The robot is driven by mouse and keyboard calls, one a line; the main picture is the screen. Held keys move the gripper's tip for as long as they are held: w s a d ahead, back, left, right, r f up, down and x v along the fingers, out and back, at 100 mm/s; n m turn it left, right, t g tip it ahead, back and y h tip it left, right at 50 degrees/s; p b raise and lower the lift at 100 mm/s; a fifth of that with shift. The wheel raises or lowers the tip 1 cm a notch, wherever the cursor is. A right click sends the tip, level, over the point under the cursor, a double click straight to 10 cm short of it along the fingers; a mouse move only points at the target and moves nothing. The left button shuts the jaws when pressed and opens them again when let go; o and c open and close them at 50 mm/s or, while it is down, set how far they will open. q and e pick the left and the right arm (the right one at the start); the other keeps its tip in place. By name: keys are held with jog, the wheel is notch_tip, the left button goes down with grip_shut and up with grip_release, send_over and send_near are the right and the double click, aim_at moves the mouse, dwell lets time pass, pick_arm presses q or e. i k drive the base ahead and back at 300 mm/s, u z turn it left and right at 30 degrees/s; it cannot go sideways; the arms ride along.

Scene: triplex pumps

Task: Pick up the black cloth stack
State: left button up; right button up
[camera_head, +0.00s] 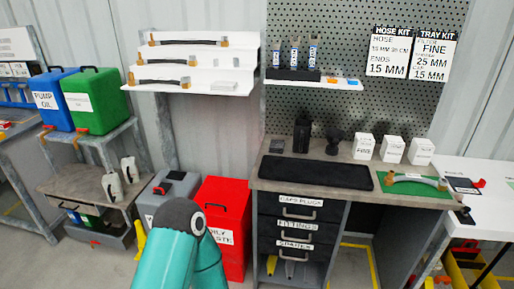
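I cannot make out a black cloth stack for certain. A flat black rectangular piece (315,173), like a mat, lies on the grey workbench (262,187), left of the green mat. Behind it on the bench stand a small dark block-like object (302,139) and a dark upright object (335,141), both too small to identify. A teal arm link of mine with a dark joint rises at the bottom, left of the workbench. Neither of my grippers shows.
Drawers (300,213) sit under the bench. White boxes (393,150) and a green mat (412,191) with a hose occupy its right side. A red bin (224,205) stands left of the bench. White shelves (190,82) hold hoses. Green (92,98) and blue (52,98) containers stand left.

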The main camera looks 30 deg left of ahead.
aim_at(275, 146)
jog(key=u, duration=0.05)
jog(key=i, duration=0.85)
